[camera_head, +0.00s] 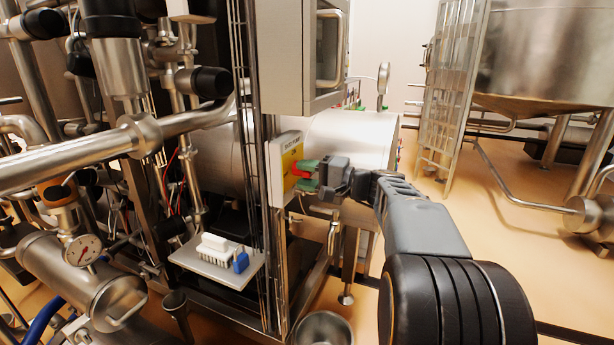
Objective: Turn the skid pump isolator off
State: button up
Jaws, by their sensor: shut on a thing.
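The skid pump isolator is a pale box with a yellow face (292,160) on the upright frame in the middle of the camera_head view. Its red handle (301,173) sticks out to the right and is mostly hidden by my fingers. My gripper (308,175), with green fingertips, comes in from the right and is shut on the red handle. One fingertip is above the handle and one below. The exact angle of the handle is too small to tell.
A grey cabinet (284,55) hangs just above the isolator. A shelf (205,268) with white and blue items juts out below left. Pipes and a gauge (82,250) crowd the left. A metal bowl (322,330) stands below. Open floor lies to the right.

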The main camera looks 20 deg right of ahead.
jog(key=o, duration=0.6)
jog(key=p+v, duration=0.2)
jog(key=v, duration=1.1)
jog(key=shift+s+d, duration=0.3)
jog(key=shift+p, duration=0.3)
